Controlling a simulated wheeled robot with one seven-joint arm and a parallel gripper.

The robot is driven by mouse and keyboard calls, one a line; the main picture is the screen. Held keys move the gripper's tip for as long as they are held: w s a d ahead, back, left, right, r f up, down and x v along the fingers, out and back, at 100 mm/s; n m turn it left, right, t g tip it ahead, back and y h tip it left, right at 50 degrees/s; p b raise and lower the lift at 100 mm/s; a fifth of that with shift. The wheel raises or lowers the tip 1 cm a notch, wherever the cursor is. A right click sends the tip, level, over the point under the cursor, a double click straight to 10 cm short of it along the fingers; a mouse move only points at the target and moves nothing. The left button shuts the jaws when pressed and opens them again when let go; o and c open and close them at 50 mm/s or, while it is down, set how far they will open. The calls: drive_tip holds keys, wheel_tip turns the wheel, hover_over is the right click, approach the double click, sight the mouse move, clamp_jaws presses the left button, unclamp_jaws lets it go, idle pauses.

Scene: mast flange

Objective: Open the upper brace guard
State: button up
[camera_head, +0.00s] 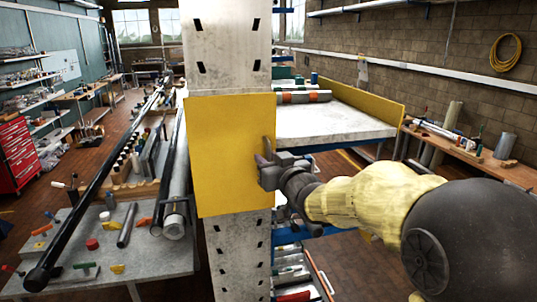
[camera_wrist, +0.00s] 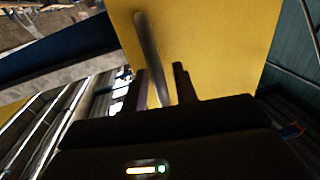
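The upper brace guard appears as a flat yellow panel (camera_head: 225,150) on the front of the grey perforated mast, and it looks closed against it. The panel fills the upper middle of the wrist view (camera_wrist: 225,45). A grey bar handle (camera_wrist: 148,45) stands on it. My gripper (camera_head: 266,155) is at the panel's right edge, partly hiding the handle in the head view. In the wrist view, my gripper's two dark fingers (camera_wrist: 160,85) stand on either side of the handle's lower end. Yellow shows between the handle and the right finger, so the gripper looks open around it.
The grey mast (camera_head: 227,45) runs above and below the panel. A workbench (camera_head: 110,250) with long dark tubes and small parts is at left. A white shelf (camera_head: 330,122) with a yellow edge stands behind my arm at right. A red tool cabinet (camera_head: 17,155) is at far left.

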drive_tip(key=shift+w, duration=0.1)
clamp_jaws()
drive_tip(key=shift+a+f+b, duration=0.15)
drive_tip(key=shift+b, duration=0.4)
